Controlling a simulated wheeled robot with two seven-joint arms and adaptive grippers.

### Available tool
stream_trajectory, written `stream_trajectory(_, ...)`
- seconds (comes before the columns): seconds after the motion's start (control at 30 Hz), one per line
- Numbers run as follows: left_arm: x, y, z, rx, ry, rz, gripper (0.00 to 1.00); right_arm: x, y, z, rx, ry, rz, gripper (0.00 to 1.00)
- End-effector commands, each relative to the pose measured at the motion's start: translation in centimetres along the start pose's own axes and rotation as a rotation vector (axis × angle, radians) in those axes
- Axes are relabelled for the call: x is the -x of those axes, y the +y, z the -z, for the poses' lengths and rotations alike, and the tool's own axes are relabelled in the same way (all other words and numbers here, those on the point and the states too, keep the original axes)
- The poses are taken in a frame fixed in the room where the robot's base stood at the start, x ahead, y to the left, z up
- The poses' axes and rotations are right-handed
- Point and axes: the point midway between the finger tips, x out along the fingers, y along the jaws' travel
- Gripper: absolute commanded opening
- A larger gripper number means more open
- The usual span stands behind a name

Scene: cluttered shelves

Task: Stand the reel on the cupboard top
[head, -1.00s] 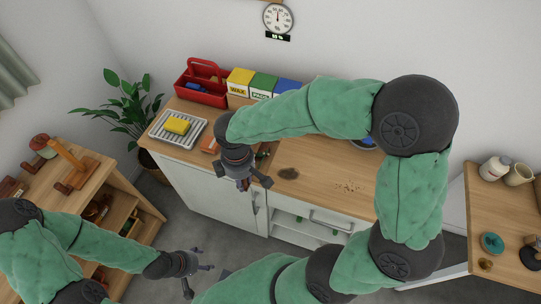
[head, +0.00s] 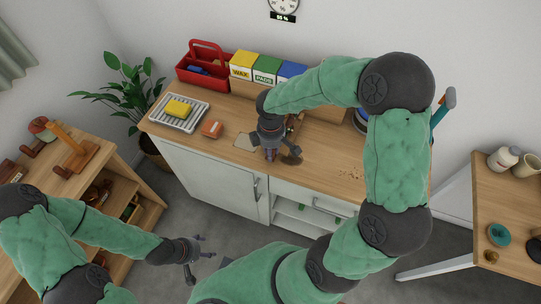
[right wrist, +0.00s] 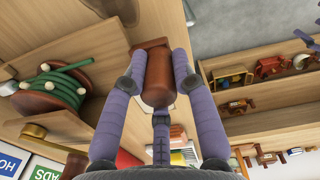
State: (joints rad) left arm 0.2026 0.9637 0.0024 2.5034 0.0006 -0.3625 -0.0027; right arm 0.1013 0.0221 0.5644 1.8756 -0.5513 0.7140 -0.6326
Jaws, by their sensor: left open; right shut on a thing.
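The reel, a brown spool wound with green line, shows at the left of the right wrist view (right wrist: 45,88). In the head view only a brown part of it (head: 297,122) shows beside my right gripper, the rest behind my arm. My right gripper (head: 270,153) is shut on a brown cylindrical grip (right wrist: 158,80), which appears to belong to the reel. It is over the cupboard top (head: 325,150); I cannot tell whether the reel touches the wood. My left gripper (head: 203,250) is open and empty, low in front of the cupboard.
On the cupboard stand a red caddy (head: 204,67), several boxes such as the WAX box (head: 241,68), a rack with a yellow sponge (head: 179,108) and an orange block (head: 212,129). A dark stain (head: 290,160) and crumbs (head: 350,173) mark the front. The right front is otherwise open.

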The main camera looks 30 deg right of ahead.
Motion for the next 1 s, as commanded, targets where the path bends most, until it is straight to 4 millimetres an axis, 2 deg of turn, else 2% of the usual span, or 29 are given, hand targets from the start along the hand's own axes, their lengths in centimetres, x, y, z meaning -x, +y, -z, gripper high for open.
stream_trajectory(0.03,-0.4,-0.1,0.0,0.0,0.0,0.0,0.64,-1.1,-0.2,0.0,0.001,-0.003,0.004,0.0)
stream_trajectory(0.13,-0.7,-0.3,0.0,0.0,0.0,0.0,0.64,-2.4,-0.2,0.1,0.002,-0.001,0.002,0.0)
stream_trajectory(0.37,-0.7,-0.2,0.0,0.0,0.0,0.0,0.64,-2.6,-0.2,0.1,0.002,0.0,0.002,0.0)
stream_trajectory(0.4,-0.7,-0.2,0.0,0.0,0.0,0.0,0.64,-2.7,-0.2,0.0,0.002,-0.001,0.004,0.33)
stream_trajectory(0.47,-0.7,-0.2,0.0,0.0,0.0,0.0,0.64,-2.7,-0.2,0.0,0.002,-0.001,0.004,0.5)
stream_trajectory(0.83,-0.6,-0.2,0.0,0.0,0.0,0.0,0.64,-2.5,-0.2,0.1,0.001,-0.001,0.002,0.51)
stream_trajectory(1.0,-0.1,0.0,0.0,0.0,0.0,0.0,0.64,-0.7,-0.1,0.1,0.001,0.0,0.0,0.51)
